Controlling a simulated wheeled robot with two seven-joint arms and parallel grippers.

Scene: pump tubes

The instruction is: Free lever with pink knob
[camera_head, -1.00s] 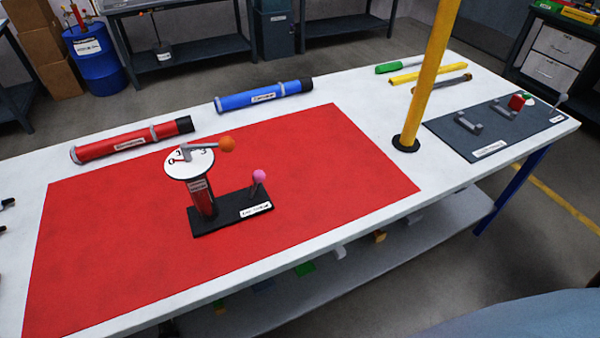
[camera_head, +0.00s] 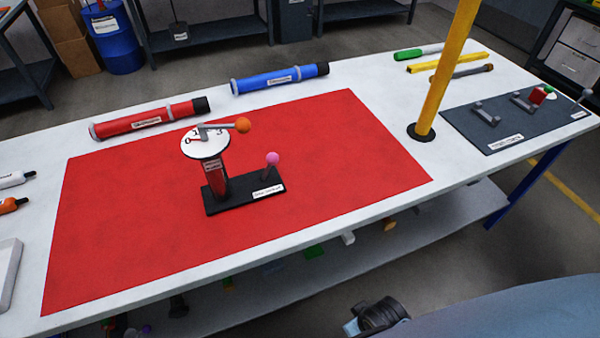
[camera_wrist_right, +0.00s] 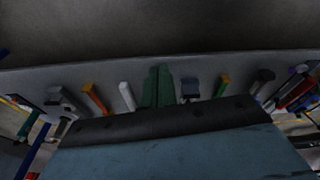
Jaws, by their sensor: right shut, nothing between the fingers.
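The lever with the pink knob (camera_head: 272,158) stands up from the right part of a black base (camera_head: 243,196) on the red mat. A red post (camera_head: 222,182) on the same base carries a white round dial (camera_head: 205,144) with a grey lever ending in an orange knob (camera_head: 243,125). Nothing touches either lever. My right gripper (camera_wrist_right: 159,68) is shut and empty in the right wrist view, where the table's underside shelf items lie beyond it. Part of my right arm shows at the bottom of the head view, well away from the levers. My left gripper is not in view.
A red tube (camera_head: 148,119) and a blue tube (camera_head: 279,79) lie behind the red mat (camera_head: 130,230). A yellow pole (camera_head: 445,75) stands to the right. A dark board (camera_head: 510,128) with fittings lies at far right. The mat around the base is clear.

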